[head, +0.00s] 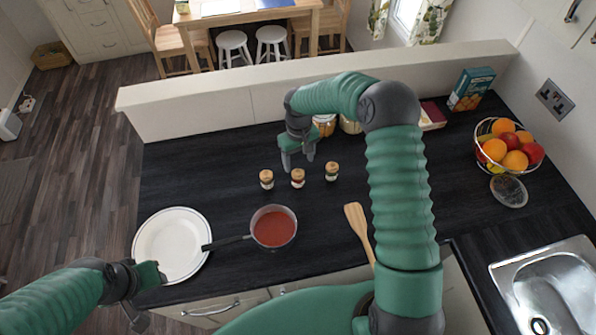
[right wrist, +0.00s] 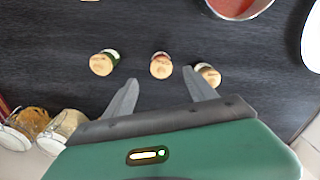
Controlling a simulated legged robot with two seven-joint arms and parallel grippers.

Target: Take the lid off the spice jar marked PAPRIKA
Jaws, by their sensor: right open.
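Three small spice jars with cork-coloured lids stand in a row on the dark counter: a left jar (head: 266,179), a middle jar (head: 298,178) and a right jar (head: 332,171). All three lids are on. Marks on the lids are too small to read, so I cannot tell which is PAPRIKA. My right gripper (head: 298,164) is open and empty, just behind and above the middle jar. In the right wrist view the middle jar (right wrist: 161,66) shows between the fingertips, and one finger partly covers another jar (right wrist: 208,73). My left gripper (head: 145,296) is by the plate; its jaws are unclear.
A saucepan of red sauce (head: 274,228) stands in front of the jars, its handle reaching a white plate (head: 172,244). A wooden spatula (head: 358,226) lies to the right. Larger jars (right wrist: 62,128) stand behind my right gripper. A fruit basket (head: 508,147) is at right.

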